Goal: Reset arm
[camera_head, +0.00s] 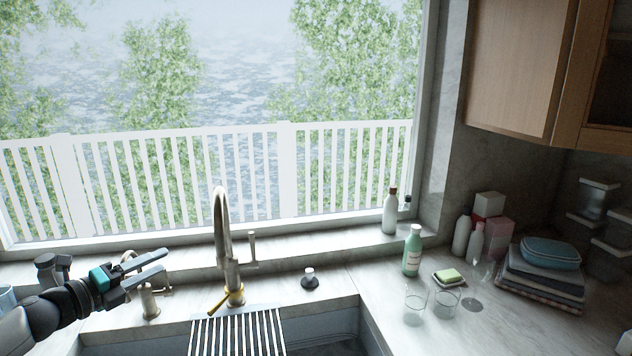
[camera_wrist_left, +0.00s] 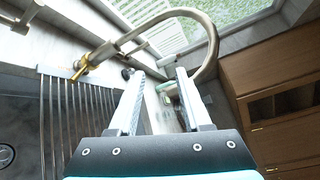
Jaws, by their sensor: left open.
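My left gripper (camera_head: 150,270) comes in from the left in the head view, over the counter just behind the sink's left part. Its two fingers are apart with nothing between them. In the left wrist view the open fingers (camera_wrist_left: 158,95) point toward the faucet and the counter beyond. The faucet (camera_head: 222,240), with a tall curved neck and gold base, stands to the right of the gripper; it arches across the left wrist view (camera_wrist_left: 212,45). My right gripper is in neither view.
The sink (camera_head: 335,325) has a slatted rack (camera_head: 238,335) over it. A green bottle (camera_head: 412,252), two glasses (camera_head: 415,303), a sponge on a dish (camera_head: 449,276) and folded cloths (camera_head: 540,282) stand on the right counter. A wooden cabinet (camera_head: 515,70) hangs upper right.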

